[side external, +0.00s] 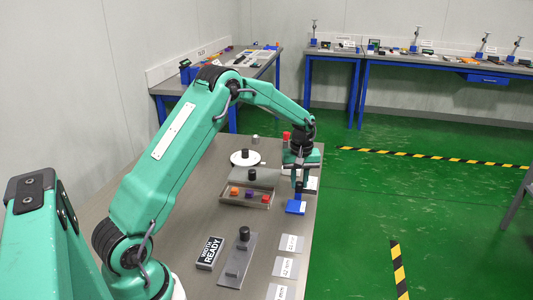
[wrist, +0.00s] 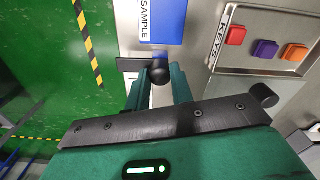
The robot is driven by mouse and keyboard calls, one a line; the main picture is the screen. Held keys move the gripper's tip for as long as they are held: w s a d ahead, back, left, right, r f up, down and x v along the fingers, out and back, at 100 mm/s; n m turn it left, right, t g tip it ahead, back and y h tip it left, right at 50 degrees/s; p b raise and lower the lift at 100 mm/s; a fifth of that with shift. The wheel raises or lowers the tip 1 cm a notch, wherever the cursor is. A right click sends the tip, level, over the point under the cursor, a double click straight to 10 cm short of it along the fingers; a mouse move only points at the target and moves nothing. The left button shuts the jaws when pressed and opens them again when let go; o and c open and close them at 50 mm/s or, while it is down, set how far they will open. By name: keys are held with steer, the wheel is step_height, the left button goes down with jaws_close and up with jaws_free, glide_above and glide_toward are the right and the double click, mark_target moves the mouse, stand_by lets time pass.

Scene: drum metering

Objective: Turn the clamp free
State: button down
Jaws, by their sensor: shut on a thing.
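The clamp (wrist: 134,64) shows in the wrist view as a flat black bar with a round black knob (wrist: 160,72) at its right end. It lies beside the blue SAMPLE piece (wrist: 166,22). My gripper (wrist: 160,84) has its two green fingers on either side of the knob and is shut on it. In the side view my gripper (side external: 299,188) points down just behind the blue SAMPLE piece (side external: 296,207), near the right edge of the bench. There the arm and fingers hide most of the clamp.
A tray (side external: 233,202) holds orange, purple and red blocks left of my gripper. Behind it are a grey knobbed lid (side external: 262,178) and a white dish (side external: 240,163). In front stand a knobbed grey plate (side external: 238,262), a black sign (side external: 210,253) and white cards (side external: 286,267).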

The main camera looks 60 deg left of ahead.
mark_target(299, 183)
steer(key=shift+r, duration=0.15)
steer(key=c, duration=1.2)
jaws_free()
steer(key=shift+r, duration=3.85)
steer(key=shift+r, duration=0.15)
